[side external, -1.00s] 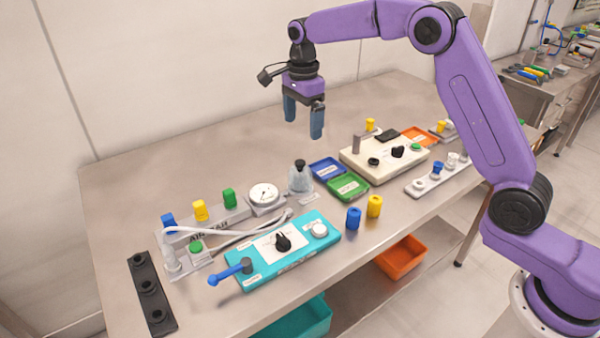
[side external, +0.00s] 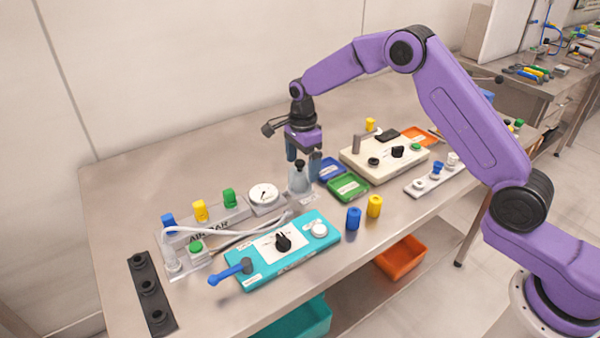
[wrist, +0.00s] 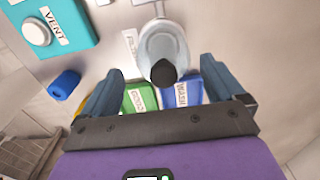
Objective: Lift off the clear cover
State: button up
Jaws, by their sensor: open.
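The clear cover (side external: 299,184), a small dome with a black knob (side external: 299,164) on top, stands upright on the table behind the teal box. In the wrist view the cover (wrist: 165,42) is seen from above, its black knob (wrist: 163,72) lying between the finger lines. My gripper (side external: 303,162) is open, just above and around the height of the knob, fingers pointing down. It also shows in the wrist view (wrist: 158,82) with nothing held. Whether a finger touches the cover cannot be told. What is under the cover is not clear.
A blue tray (side external: 328,164) and a green tray (side external: 365,187) sit right of the cover. A round gauge (side external: 263,192) stands to its left. The teal box (side external: 270,266) with knobs is in front. A cream box (side external: 353,163) stands farther right. The table behind is clear.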

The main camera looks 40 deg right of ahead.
aim_at(302, 169)
jog(key=f, duration=0.5)
jog(key=shift+w, duration=0.25)
jog(key=c, duration=1)
jog(key=shift+d+r, duration=0.1)
jog(key=shift+c, duration=0.2)
